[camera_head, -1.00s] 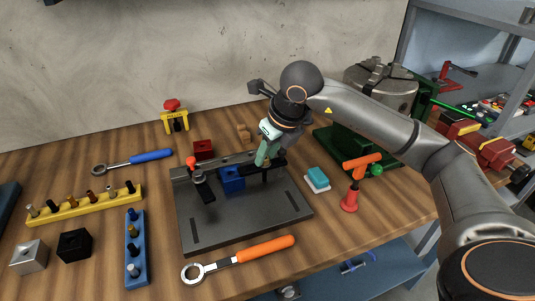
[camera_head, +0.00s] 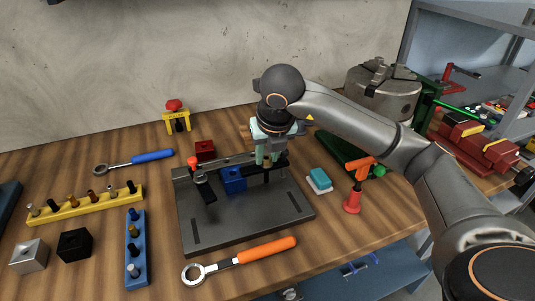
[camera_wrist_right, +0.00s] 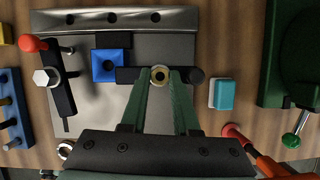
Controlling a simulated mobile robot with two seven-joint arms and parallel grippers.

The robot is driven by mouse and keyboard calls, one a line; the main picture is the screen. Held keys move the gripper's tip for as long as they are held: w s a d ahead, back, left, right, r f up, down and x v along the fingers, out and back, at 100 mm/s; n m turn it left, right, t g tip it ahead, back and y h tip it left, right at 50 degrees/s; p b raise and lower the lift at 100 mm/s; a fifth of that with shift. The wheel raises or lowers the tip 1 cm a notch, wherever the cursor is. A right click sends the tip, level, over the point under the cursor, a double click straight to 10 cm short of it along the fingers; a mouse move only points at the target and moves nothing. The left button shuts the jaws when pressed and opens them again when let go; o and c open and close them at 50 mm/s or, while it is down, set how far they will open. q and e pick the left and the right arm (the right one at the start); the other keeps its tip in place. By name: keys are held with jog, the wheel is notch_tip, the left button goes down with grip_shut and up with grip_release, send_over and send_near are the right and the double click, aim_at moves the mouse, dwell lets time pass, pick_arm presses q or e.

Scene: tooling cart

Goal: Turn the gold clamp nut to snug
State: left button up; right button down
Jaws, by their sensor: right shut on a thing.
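The gold clamp nut (camera_wrist_right: 160,76) sits on the dark clamp strap (camera_wrist_right: 127,75), beside the blue block (camera_wrist_right: 111,65). My right gripper (camera_head: 265,161) points down over the right end of that strap on the grey fixture plate (camera_head: 245,215). In the right wrist view its two green fingers (camera_wrist_right: 160,80) close on the nut from both sides. The fingers partly cover the nut, and how tight it is cannot be seen. The blue block also shows in the head view (camera_head: 233,180), standing on the plate. My left gripper is not in view.
A red-tipped clamp (camera_head: 194,164) stands left on the plate. An orange-handled ratchet wrench (camera_head: 240,258) lies in front, a blue-handled one (camera_head: 135,162) behind left. A teal-and-white block (camera_head: 319,180) and an orange-and-red tool (camera_head: 355,180) stand to the right.

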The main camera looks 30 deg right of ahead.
jog(key=c, duration=0.7)
grip_release()
jog(key=shift+o, duration=0.2)
